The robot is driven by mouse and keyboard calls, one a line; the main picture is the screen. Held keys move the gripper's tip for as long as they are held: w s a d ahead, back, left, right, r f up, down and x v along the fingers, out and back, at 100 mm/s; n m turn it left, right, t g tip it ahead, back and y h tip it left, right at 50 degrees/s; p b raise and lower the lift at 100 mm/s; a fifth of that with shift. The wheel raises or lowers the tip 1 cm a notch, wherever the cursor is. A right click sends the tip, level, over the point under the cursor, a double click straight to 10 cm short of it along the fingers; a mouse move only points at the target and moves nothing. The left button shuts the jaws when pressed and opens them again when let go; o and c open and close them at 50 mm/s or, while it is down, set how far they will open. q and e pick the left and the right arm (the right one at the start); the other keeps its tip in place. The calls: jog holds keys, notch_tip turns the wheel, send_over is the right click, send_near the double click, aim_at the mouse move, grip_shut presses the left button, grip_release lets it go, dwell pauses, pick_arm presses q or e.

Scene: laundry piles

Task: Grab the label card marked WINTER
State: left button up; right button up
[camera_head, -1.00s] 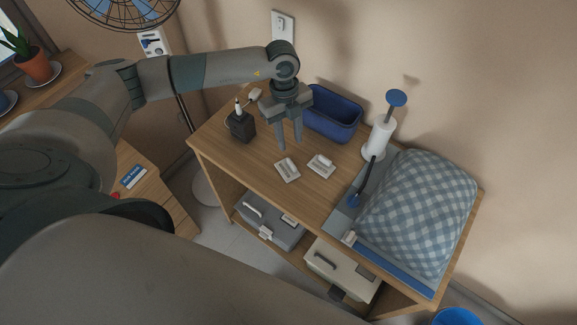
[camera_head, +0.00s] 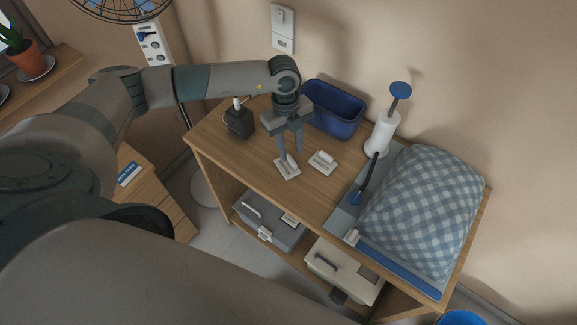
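Two small pale label cards lie on the wooden table: a left card (camera_head: 287,172) and a right card (camera_head: 322,161). Their print is too small to read, so I cannot tell which is marked WINTER. My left gripper (camera_head: 291,153) points down at the left card, with its two fingers apart. One fingertip overlaps the card's upper part in this view; I cannot tell whether it touches. My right gripper is out of view.
A black box (camera_head: 238,122) stands left of the gripper and a blue bin (camera_head: 334,110) behind it. Two lidded boxes, one grey (camera_head: 268,226), one cream (camera_head: 343,272), sit below.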

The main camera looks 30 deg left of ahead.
aim_at(292, 159)
pick_arm(q)
notch_tip(292, 159, down, 3)
jog(key=shift+s+d+f+b, duration=0.1)
jog(key=shift+d+f+b, duration=0.1)
jog(key=shift+b, duration=0.65)
jog(key=shift+c, duration=0.6)
grip_shut()
